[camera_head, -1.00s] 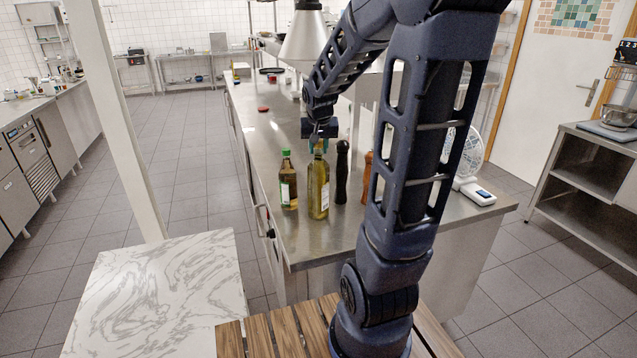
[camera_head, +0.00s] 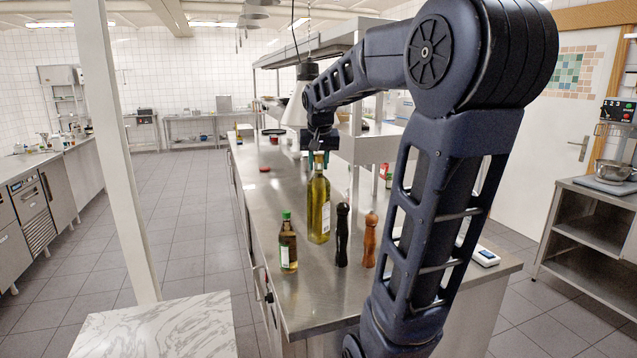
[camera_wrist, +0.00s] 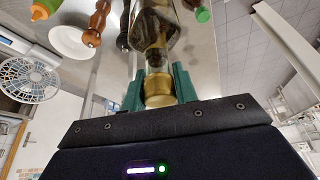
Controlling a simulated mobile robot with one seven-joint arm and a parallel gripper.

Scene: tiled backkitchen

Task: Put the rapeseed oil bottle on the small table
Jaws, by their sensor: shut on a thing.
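A tall bottle of yellow-green oil (camera_head: 319,207) hangs upright from my gripper (camera_head: 319,156), its base raised above the steel counter. Its label is too small to read. In the wrist view the green fingers of my gripper (camera_wrist: 160,85) are shut around the bottle's neck, below the glass body (camera_wrist: 158,28) in the picture. The small table (camera_head: 160,332), with a white marbled top, stands at the lower left in the head view. Its visible top is bare, and its near part is cut off by the frame.
The steel counter (camera_head: 312,290) carries a smaller green-capped bottle (camera_head: 288,245), a black mill (camera_head: 342,235) and a brown mill (camera_head: 370,240) close to the held bottle. A white post (camera_head: 118,150) rises behind the small table. A fan (camera_wrist: 30,80) shows in the wrist view.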

